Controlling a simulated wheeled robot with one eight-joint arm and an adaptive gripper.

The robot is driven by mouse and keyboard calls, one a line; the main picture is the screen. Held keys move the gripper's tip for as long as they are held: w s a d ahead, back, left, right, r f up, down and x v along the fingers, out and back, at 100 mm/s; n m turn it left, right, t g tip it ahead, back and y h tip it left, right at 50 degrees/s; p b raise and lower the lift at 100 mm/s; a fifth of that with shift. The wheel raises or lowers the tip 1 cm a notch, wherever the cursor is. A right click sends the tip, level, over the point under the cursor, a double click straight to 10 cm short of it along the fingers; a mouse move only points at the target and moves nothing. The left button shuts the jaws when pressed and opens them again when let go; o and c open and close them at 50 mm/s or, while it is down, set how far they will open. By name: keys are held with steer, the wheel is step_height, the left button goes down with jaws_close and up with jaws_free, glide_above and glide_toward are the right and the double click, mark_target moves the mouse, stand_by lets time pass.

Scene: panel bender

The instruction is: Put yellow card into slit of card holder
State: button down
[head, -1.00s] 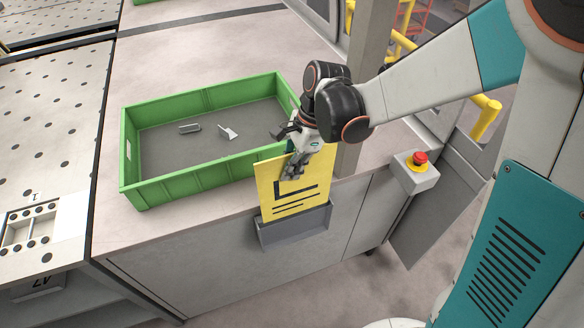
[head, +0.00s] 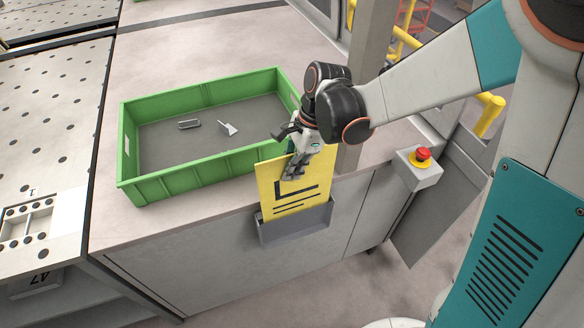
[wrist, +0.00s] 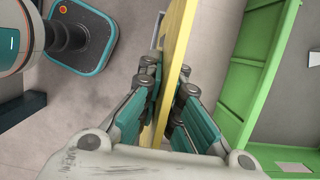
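The yellow card (head: 290,192) with black print stands upright at the front face of the bench. Its lower edge is hidden behind the front wall of the grey card holder (head: 296,226), so it appears to be inside the slit; how deep I cannot tell. My gripper (head: 295,170) is at the card's upper part. In the wrist view, the fingers of my gripper (wrist: 170,100) lie on both sides of the card (wrist: 172,70), which shows edge-on between them. The fingers look closed on it.
A green crate (head: 190,178) with two small metal parts stands on the bench just behind the card. A red emergency button (head: 423,154) on a grey box is to the right. A perforated table (head: 50,120) is at the left.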

steer(key=b, duration=1.3)
glide_above(292, 214)
steer(key=shift+w+f, duration=0.15)
steer(key=shift+f, duration=7.75)
steer(key=c, duration=1.7)
jaws_free()
steer(key=v, duration=1.2)
steer(key=s+d+r+n+t+h, duration=0.1)
steer(key=s+d+n+t, duration=0.1)
steer(key=s+d+n, duration=0.2)
steer(key=s+d+r+n+t+h, duration=0.1)
steer(key=s+d+r+n+t, duration=0.1)
steer(key=s+d+n+t, duration=0.1)
steer(key=s+d+r+n+t+h, duration=0.1)
steer(key=s+d+r+n+t, duration=0.1)
steer(key=s+d+n, duration=0.3)
steer(key=shift+s+d+r+n+t, duration=0.1)
steer(key=shift+s+n+t, duration=0.25)
steer(key=shift+n, duration=0.35)
steer(key=shift+s+d+r+n+t, duration=0.1)
steer(key=shift+s+n+t, duration=0.25)
steer(key=shift+n, duration=0.35)
